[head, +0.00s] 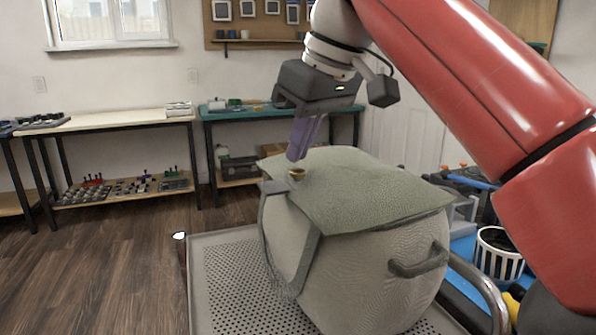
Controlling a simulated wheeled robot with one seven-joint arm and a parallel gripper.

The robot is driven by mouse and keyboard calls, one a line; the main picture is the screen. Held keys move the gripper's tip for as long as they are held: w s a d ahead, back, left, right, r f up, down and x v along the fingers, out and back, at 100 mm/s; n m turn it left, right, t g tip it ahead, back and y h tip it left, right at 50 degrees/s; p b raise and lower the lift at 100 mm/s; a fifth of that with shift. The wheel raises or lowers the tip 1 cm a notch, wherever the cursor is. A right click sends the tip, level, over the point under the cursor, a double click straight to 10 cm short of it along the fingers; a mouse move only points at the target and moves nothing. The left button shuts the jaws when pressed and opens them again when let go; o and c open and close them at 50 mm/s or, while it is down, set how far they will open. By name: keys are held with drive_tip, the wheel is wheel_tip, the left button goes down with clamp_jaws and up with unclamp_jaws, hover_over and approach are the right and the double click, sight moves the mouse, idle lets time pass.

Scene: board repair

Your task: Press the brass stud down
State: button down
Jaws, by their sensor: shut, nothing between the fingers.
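The brass stud (297,173) is a small round brass piece on the grey-green flap of a light canvas bag (345,255), near the flap's left end. A strap hangs down the bag's front left below the stud. My gripper (297,157) is shut and empty, with its purple fingers pointing down. The fingertips are right above the stud, slightly to its left in the picture. I cannot tell whether they touch it. The lower part of the stud is hidden against the flap.
The bag stands on a perforated metal tray top (228,285) with a raised rim. A black-and-white striped cup (498,262) and tools sit on a blue surface at right. Benches stand along the back wall. Wooden floor at left is clear.

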sight(300, 171)
drive_tip(key=shift+f+b, duration=1.1)
drive_tip(key=shift+b, duration=0.1)
idle(0.5)
wheel_tip(300, 171, up, 8)
drive_tip(key=p, duration=0.7)
idle(0.5)
